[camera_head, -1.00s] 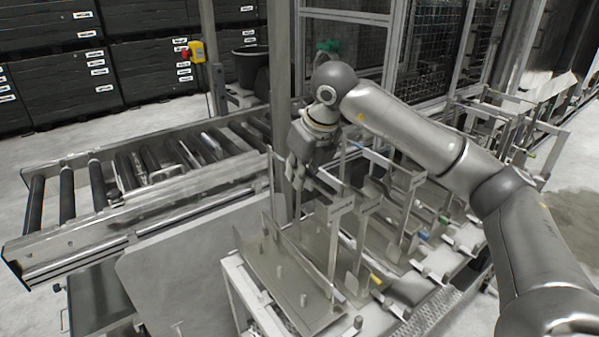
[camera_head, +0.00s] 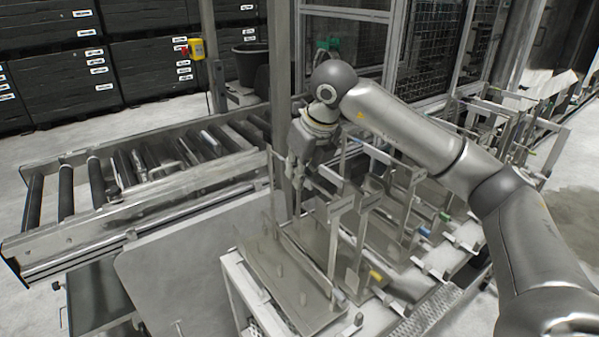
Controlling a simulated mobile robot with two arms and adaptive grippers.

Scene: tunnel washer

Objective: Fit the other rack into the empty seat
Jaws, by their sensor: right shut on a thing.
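My right gripper (camera_head: 298,172) reaches in from the right and points down, shut on the top bar of the nearest rack. This rack (camera_head: 288,282) is a grey metal plate with pegs and tall uprights. It sits at the near left of the rack row, low over the white stand (camera_head: 237,290). Whether it is fully down in its seat cannot be told, since its underside is hidden. Other racks (camera_head: 400,215) with similar uprights stand behind it to the right, partly hidden by my right arm. My left gripper is not in view.
A roller conveyor (camera_head: 66,195) runs along the left, with a grey panel (camera_head: 180,275) before it. A metal post (camera_head: 281,90) stands close beside my right gripper. Caged machinery (camera_head: 345,55) rises behind. Black crates (camera_head: 60,85) are stacked at the back left.

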